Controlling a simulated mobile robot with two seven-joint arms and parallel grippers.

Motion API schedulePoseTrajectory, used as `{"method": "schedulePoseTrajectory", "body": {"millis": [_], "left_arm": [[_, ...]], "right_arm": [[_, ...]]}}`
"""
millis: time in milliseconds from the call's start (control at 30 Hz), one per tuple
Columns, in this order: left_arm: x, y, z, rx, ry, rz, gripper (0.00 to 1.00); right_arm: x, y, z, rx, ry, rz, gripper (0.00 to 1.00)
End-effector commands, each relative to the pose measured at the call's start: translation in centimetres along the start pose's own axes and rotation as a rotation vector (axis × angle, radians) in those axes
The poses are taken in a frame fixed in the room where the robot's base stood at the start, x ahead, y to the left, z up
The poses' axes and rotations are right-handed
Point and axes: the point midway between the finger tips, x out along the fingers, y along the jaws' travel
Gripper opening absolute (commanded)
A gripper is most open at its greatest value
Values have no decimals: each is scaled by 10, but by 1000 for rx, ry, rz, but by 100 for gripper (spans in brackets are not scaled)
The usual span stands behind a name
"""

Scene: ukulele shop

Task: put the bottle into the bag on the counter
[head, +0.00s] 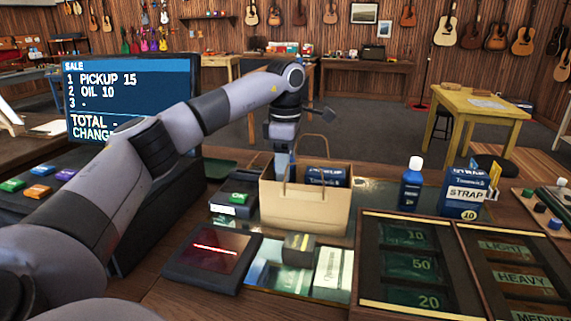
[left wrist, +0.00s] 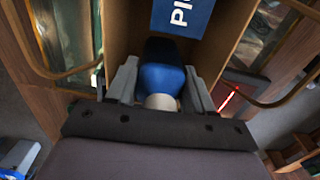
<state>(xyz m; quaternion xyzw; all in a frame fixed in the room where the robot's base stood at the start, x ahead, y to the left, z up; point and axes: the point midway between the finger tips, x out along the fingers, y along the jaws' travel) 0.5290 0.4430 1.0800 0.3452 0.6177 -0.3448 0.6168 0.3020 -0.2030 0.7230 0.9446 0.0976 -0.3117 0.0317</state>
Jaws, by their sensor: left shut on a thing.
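The open brown paper bag (head: 300,208) stands upright on the counter, its handles raised. A blue pickup box (head: 327,177) stands inside it and also shows in the left wrist view (left wrist: 182,15). My left gripper (head: 284,165) points down into the left part of the bag's mouth; the bag's front wall hides its lower end. In the left wrist view my left gripper (left wrist: 160,86) is shut on a blue bottle (left wrist: 160,68) with a pale cap, between the bag's walls beside the box. Another blue bottle (head: 411,190) with a white cap stands on the counter. My right gripper is out of view.
A strap box (head: 463,192) stands right of the free bottle. A cash tray (head: 408,265) lies front right, a scanner pad (head: 211,255) front left. A card reader (head: 235,197) sits left of the bag. A register screen (head: 128,98) stands further left.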

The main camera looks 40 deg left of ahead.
Motion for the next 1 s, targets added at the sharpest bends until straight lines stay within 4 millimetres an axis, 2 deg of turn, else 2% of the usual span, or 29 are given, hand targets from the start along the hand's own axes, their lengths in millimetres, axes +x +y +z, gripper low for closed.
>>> {"method": "schedulePoseTrajectory", "body": {"millis": [200, 233, 300, 333, 667, 1000], "left_arm": [[0, 0, 0, 0, -1, 1, 16], [0, 0, 0, 0, -1, 1, 55], [0, 0, 0, 0, -1, 1, 78], [0, 0, 0, 0, -1, 1, 82], [-4, 0, 0, 0, -1, 1, 82], [-56, 0, 1, 0, -2, 3, 82]], "right_arm": [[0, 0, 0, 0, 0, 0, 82], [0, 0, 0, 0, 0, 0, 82], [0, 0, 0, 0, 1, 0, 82], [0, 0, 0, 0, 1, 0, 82], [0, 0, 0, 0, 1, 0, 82], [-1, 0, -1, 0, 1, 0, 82]]}}
